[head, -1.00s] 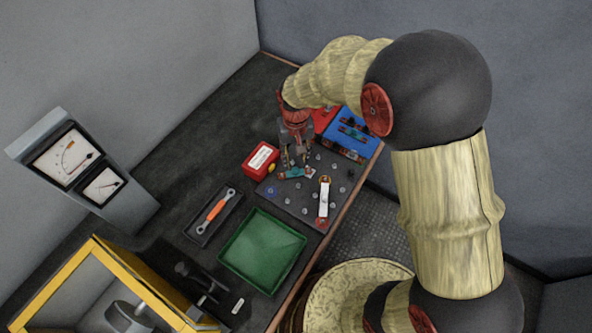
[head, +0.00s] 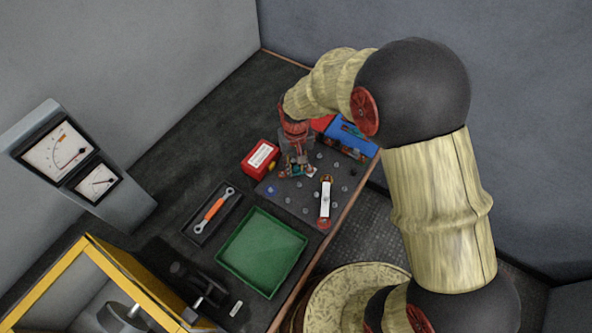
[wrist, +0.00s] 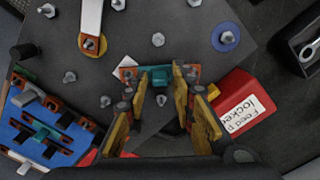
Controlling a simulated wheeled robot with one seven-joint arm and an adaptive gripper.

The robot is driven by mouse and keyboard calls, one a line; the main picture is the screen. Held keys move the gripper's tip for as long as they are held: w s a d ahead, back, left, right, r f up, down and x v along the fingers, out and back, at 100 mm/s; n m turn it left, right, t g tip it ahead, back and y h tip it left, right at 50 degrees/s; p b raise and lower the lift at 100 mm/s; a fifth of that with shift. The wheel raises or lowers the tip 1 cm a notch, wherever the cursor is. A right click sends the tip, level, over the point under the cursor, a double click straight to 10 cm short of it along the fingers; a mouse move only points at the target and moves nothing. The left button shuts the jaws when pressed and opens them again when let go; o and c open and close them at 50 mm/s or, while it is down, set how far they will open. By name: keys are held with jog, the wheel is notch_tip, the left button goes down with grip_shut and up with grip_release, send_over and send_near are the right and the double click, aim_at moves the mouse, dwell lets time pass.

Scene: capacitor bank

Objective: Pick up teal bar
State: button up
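A teal bar (wrist: 161,74) with orange-red ends lies on the dark studded board (wrist: 215,75), crosswise ahead of my fingertips in the wrist view. In the head view my gripper (head: 297,172) mostly covers it. My gripper (wrist: 161,82) is open, with its fingers pointing down at the bar. One fingertip is on each side of the teal middle, and a gap shows on both sides. I cannot tell whether the fingertips reach below the bar's top. Another teal piece (wrist: 44,132) with orange ends sits in the blue tray (wrist: 20,113).
A red box with a white label (wrist: 238,110) stands close beside my gripper. A white bar (head: 325,198) lies on the board. A green tray (head: 262,252), a wrench in a black tray (head: 214,210) and a meter stand (head: 78,165) are farther off.

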aim_at(296, 167)
grip_shut()
jog(key=shift+r, duration=0.15)
dwell(0.4)
jog(key=shift+r, duration=0.25)
jog(key=r+p, duration=0.1)
jog(key=r, duration=0.2)
jog(key=shift+s+r+p, duration=0.1)
jog(key=shift+s+p, duration=0.1)
jog(key=shift+p, duration=0.1)
jog(key=s+r+p, duration=0.2)
jog(key=s+r, duration=0.2)
jog(key=s, duration=0.2)
jog(key=s+d+r+p, duration=0.1)
jog(key=s+r+p, duration=0.2)
jog(key=s+r, duration=0.2)
jog(key=s, duration=0.2)
jog(key=shift+s+d, duration=0.25)
jog(key=shift+s, duration=0.05)
